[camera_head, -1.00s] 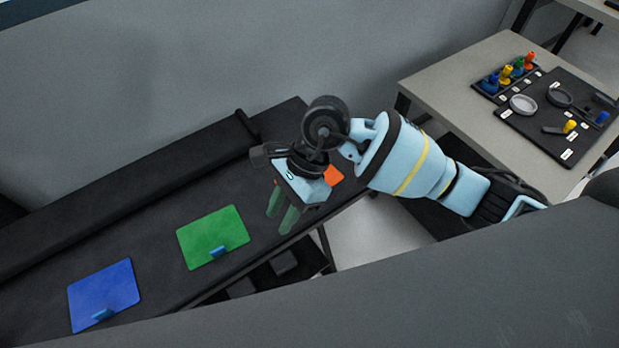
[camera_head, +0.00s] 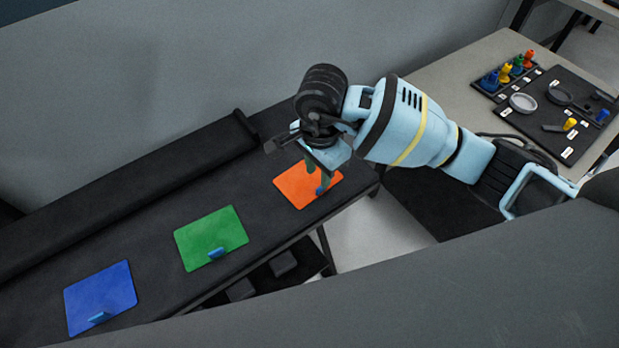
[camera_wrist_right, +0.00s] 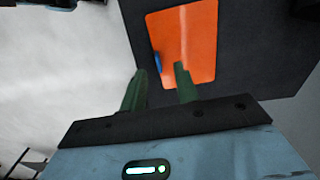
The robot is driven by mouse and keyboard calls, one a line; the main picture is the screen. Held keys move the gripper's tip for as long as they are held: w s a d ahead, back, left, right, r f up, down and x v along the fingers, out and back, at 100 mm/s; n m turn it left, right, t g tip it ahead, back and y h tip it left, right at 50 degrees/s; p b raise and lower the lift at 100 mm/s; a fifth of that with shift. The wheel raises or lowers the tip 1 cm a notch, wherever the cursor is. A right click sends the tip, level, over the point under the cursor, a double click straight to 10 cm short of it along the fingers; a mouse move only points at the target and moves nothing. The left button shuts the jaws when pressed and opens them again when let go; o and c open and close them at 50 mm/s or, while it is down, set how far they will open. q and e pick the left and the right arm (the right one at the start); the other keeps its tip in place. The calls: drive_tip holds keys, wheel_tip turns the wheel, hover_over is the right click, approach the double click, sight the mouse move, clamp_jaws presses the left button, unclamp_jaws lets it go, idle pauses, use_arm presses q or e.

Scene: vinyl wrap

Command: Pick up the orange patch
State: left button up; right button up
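The orange patch (camera_head: 296,187) lies flat at the right end of the black table, with a small blue tab (camera_head: 319,190) near its front right edge. My right gripper (camera_head: 317,180) is over that edge, its green fingers pointing down close to the tab. In the right wrist view, the orange patch (camera_wrist_right: 192,40) and its blue tab (camera_wrist_right: 157,62) show beyond the fingertips. The right gripper (camera_wrist_right: 160,78) is open there, its fingers apart, with the tab in line with the gap. I cannot tell whether a finger touches the patch. My left gripper is not in view.
A green patch (camera_head: 209,238) and a blue patch (camera_head: 98,299), each with a blue tab, lie further left on the black table (camera_head: 152,245). A dark roll (camera_head: 120,205) runs along its back. A grey table (camera_head: 462,82) with small tools stands at the right.

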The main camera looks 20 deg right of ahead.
drive_tip(key=shift+d+f, duration=0.25)
drive_tip(key=shift+f, duration=1.05)
drive_tip(key=shift+d+f, duration=0.2)
drive_tip(key=shift+f, duration=1.05)
clamp_jaws()
